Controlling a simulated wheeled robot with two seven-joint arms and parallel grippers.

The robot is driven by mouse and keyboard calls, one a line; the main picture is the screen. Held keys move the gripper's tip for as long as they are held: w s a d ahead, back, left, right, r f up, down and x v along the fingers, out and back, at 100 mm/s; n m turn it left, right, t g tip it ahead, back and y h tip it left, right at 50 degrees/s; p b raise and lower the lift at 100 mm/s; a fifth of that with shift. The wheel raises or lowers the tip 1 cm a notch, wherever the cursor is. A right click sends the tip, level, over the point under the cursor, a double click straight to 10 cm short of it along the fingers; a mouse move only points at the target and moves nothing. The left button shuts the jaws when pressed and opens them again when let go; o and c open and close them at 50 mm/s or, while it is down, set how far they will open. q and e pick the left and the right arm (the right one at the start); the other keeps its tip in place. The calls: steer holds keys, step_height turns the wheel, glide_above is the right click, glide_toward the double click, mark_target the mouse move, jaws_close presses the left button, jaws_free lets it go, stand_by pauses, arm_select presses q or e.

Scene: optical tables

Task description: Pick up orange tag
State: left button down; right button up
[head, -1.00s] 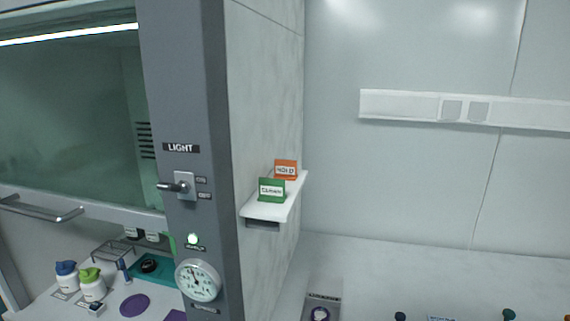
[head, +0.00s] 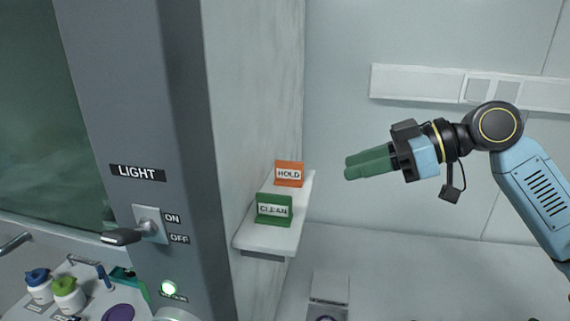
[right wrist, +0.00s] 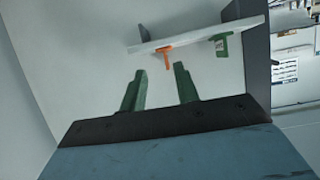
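The orange tag (head: 289,173), marked HOLD, stands on the small white shelf (head: 265,238) on the side wall. In the right wrist view the orange tag (right wrist: 163,55) shows edge-on, ahead of my fingers. A green tag (head: 273,210), marked CLEAN, stands on the same shelf nearer the head camera; it also shows in the right wrist view (right wrist: 221,43). My right gripper (head: 348,167) is to the right of the shelf, apart from the tags. Its green fingers are spread with nothing between them in the right wrist view (right wrist: 160,84). My left gripper is out of view.
A grey panel with a LIGHT switch (head: 148,225) stands left of the shelf. A white wall box (head: 415,83) runs along the back wall. Bottles (head: 68,293) stand at the lower left. The space between gripper and shelf is clear.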

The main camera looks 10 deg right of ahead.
steer(key=r, duration=0.2)
steer(key=p, duration=0.2)
glide_toward(289, 180)
steer(key=w+a, duration=0.2)
steer(key=a, duration=0.2)
steer(key=p+x, duration=0.2)
steer(key=x, duration=0.3)
steer(key=shift+w+a+f, duration=0.1)
steer(key=shift+y, duration=0.3)
steer(key=shift+c, duration=0.4)
steer(key=c, duration=0.5)
